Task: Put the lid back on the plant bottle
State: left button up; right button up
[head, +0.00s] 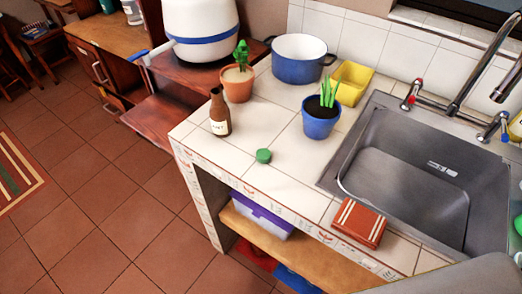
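A small brown bottle (220,117) with a cream label stands upright on the white tiled counter, near its left end. Its narrow neck has no lid on it. A small round green lid (263,156) lies on the tiles to the right of the bottle and nearer the front edge, apart from it. Neither of my grippers shows. A grey surface at the lower right corner appears to be part of my own arm.
Behind the bottle stand a terracotta plant pot (238,88) and a blue pot (297,70). A blue plant pot (320,125) and yellow container (353,82) stand right, beside the steel sink (350,200). A red-brown striped box (360,222) lies near the counter's front edge.

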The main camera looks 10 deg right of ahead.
aim_at(221, 122)
jog(key=k+u, duration=0.15)
jog(key=u, duration=0.25)
jog(key=k+j+u, duration=0.1)
jog(key=u, duration=0.25)
jog(key=k+j, duration=0.05)
jog(key=k, duration=0.05)
